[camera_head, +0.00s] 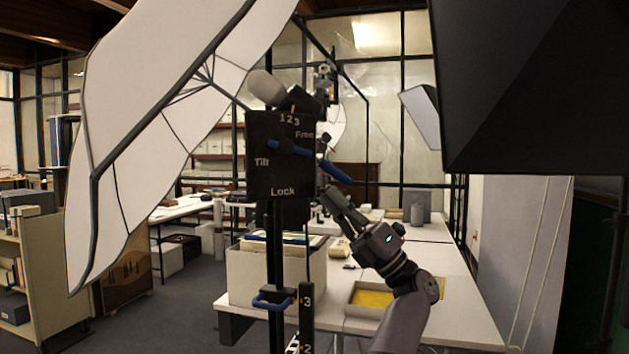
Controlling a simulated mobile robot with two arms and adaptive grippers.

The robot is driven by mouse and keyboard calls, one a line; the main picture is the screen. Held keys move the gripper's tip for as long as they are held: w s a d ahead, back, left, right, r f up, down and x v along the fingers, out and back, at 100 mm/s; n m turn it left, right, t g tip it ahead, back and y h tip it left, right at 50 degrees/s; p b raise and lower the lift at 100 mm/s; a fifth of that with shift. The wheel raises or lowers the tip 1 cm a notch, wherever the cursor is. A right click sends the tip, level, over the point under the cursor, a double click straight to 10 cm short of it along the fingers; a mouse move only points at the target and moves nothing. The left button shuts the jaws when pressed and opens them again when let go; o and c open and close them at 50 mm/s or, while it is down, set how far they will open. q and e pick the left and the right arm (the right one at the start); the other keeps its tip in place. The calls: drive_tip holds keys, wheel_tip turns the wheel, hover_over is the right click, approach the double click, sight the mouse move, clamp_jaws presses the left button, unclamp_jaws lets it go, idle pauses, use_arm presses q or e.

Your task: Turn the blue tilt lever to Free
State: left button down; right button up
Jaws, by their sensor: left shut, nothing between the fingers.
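The blue tilt lever (300,151) is mounted on a black panel (265,178) marked Tilt, Free, Lock and 1 2 3. The lever runs from the panel's middle to the right and slants down past the panel's right edge, below the word Free. Its handle end is right of the panel, above Lock. My left gripper (325,186) is close to the panel's right edge, just below and left of the handle end. It is shut and empty. Its fingertips are small and partly hard to make out; I cannot tell whether they touch the lever. My right gripper is out of view.
A second blue lever (272,303) sits lower on the black stand. A large white reflector (140,130) fills the left, and a black softbox (530,90) the upper right. A white table (460,300) with a yellow-lined tray (350,307) and a box (237,275) stand below.

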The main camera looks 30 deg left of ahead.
use_arm(q)
drive_tip(key=shift+g, duration=0.3)
drive_tip(key=v, duration=0.4)
drive_tip(key=shift+d, duration=0.15)
